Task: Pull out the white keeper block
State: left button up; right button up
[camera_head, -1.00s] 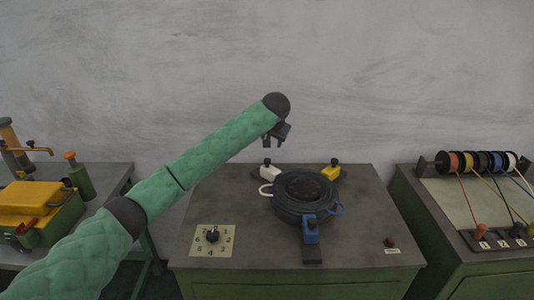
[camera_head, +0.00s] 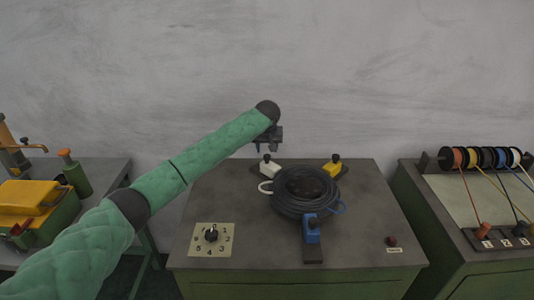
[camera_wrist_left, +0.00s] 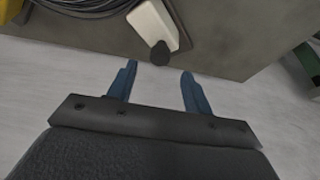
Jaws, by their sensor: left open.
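The white keeper block (camera_head: 268,168) with a dark knob on top stands at the back left of the black coil (camera_head: 304,191) on the bench. It also shows in the left wrist view (camera_wrist_left: 152,24), with its dark knob (camera_wrist_left: 159,54) pointing toward the fingers. My left gripper (camera_head: 269,148) is above and slightly behind the block, with its fingers pointing down. In the left wrist view the open blue fingertips (camera_wrist_left: 158,72) are spread to either side of the knob's line, with nothing held. My right gripper is not in view.
A yellow block (camera_head: 332,168) and a blue block (camera_head: 312,230) stand around the coil. Side benches hold a yellow box (camera_head: 28,198) and wire spools (camera_head: 480,159).

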aim_at(267, 156)
pick_arm(q)
jog(key=shift+p+x, duration=0.65)
jog(key=shift+x, duration=1.75)
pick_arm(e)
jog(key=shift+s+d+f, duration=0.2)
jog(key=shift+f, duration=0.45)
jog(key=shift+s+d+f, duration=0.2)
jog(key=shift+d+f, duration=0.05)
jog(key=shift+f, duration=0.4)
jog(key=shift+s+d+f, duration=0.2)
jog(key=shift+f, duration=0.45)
pick_arm(q)
jog(key=shift+w, duration=0.1)
grip_shut()
